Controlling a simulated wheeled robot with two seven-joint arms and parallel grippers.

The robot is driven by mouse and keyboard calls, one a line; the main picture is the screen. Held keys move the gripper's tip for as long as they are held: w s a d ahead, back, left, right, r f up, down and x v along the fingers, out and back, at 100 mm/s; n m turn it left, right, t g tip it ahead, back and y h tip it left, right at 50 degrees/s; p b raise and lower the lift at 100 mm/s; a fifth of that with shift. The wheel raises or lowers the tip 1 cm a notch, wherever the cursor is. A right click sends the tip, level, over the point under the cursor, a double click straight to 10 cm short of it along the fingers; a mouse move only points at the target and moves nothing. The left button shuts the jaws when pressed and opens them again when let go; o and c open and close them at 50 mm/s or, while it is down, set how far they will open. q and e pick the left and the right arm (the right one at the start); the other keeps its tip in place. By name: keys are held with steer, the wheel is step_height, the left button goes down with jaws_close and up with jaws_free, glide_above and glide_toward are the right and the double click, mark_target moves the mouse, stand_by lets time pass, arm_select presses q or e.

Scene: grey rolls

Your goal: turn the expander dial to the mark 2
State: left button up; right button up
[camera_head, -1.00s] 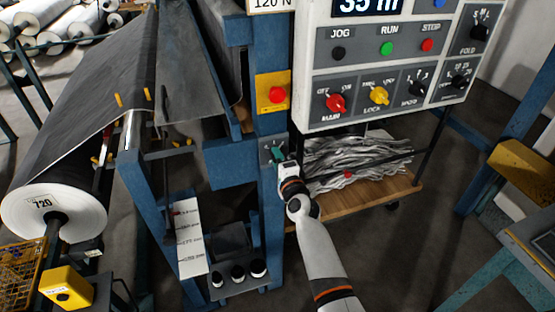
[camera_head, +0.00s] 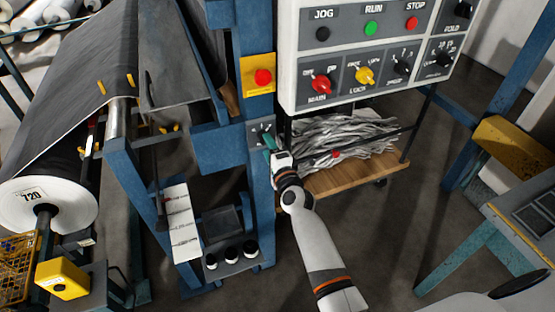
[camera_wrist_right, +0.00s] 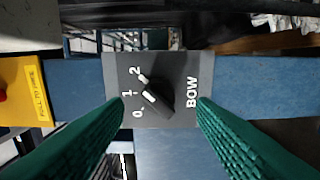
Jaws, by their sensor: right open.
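The expander dial is a black knob (camera_wrist_right: 158,98) with a white pointer bar, on a grey plate lettered BOW (camera_wrist_right: 190,92) with marks 0, 1 and 2. In the right wrist view its pointer is directed up-left, close to mark 1 on the side of 2. The plate also shows in the head view (camera_head: 261,131), on a blue post. My right gripper (camera_head: 270,143) is open just in front of the plate. In the wrist view its green fingers (camera_wrist_right: 155,125) stand apart on either side of the dial, with no visible contact. My left gripper is out of view.
A yellow plate with a red button (camera_head: 262,77) is above the dial. A control panel (camera_head: 345,108) with knobs and buttons hangs to the upper right. A wooden shelf (camera_head: 340,180) with grey scrap is right of the post. A grey roll (camera_head: 45,205) is at the left.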

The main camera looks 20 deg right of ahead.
steer(key=s+p, duration=0.2)
steer(key=s, duration=0.7)
steer(key=shift+d, duration=0.2)
steer(key=shift+f, duration=0.1)
steer(key=s+a+f+n+g, duration=0.1)
steer(key=s+f+n+g, duration=0.3)
steer(key=f, duration=0.7)
steer(key=s+a+f+n+g+y+b, duration=0.1)
steer(key=s+f+n+g, duration=0.15)
steer(key=s+f, duration=0.55)
steer(key=s+f+n+g, duration=0.2)
steer(key=s+f+n, duration=0.15)
steer(key=f, duration=0.95)
steer(key=s+d+f+n+g, duration=0.2)
steer(key=s+f, duration=0.3)
steer(key=s, duration=0.6)
steer(key=s+d+f+n+g+h, duration=0.1)
steer(key=s+f+n+g, duration=0.2)
steer(key=s, duration=0.7)
steer(key=s+d+f+n+g, duration=0.2)
steer(key=s+f+n, duration=0.3)
steer(key=s+f, duration=0.3)
steer(key=s+g+b, duration=0.1)
steer(key=s, duration=0.2)
steer(key=shift+s+d+f+h, duration=0.3)
steer(key=shift+d+f, duration=0.05)
steer(key=shift+f, duration=0.05)
